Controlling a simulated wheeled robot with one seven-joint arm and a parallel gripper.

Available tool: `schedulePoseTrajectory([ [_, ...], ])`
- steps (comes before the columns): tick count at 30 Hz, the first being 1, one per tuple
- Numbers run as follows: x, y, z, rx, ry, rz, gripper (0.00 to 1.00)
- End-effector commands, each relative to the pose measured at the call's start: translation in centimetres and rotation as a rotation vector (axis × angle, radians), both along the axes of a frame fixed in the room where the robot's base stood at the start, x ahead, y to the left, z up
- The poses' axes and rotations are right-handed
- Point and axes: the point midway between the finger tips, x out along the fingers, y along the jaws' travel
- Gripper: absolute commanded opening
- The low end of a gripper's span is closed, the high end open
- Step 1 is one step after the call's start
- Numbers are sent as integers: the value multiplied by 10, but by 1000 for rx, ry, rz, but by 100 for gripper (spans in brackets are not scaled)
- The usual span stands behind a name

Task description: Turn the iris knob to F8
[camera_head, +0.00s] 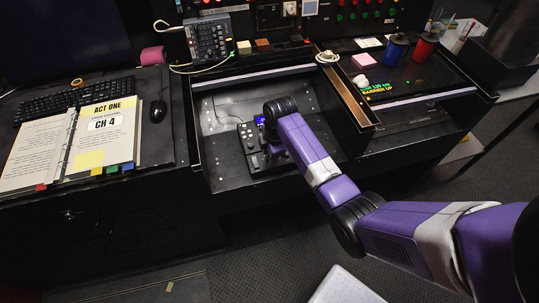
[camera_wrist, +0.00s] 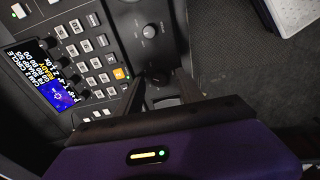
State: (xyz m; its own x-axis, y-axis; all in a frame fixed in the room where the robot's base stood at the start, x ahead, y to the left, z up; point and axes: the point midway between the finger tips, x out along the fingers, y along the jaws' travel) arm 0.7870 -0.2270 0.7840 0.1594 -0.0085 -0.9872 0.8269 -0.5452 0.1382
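A black control box (camera_head: 247,143) with keys and a small blue screen lies in the open drawer, partly hidden by my arm. In the wrist view I see its blue screen (camera_wrist: 45,82), rows of grey keys (camera_wrist: 92,45) and one lit orange key (camera_wrist: 119,73). A small round knob (camera_wrist: 150,31) with pale markings sits near the top. A dark round knob (camera_wrist: 158,77) lies between my fingertips; I cannot read which is the iris knob or its setting. My gripper (camera_wrist: 161,82) is open, its two fingers apart on either side of the dark knob; contact cannot be told.
The drawer (camera_head: 220,100) has bare metal floor around the box, with walls on each side. An open binder (camera_head: 75,145), keyboard (camera_head: 75,97) and mouse (camera_head: 158,110) lie on the left desk. A mixer (camera_head: 208,38) is behind.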

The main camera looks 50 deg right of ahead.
Motion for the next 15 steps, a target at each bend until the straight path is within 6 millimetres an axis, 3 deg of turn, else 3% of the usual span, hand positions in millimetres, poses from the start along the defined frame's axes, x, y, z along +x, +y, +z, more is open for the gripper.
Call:
schedulePoseTrajectory([
  [9, 0, 0, 2, 0, -2, 1, 44],
  [15, -3, 0, 26, -2, -5, 1, 44],
])
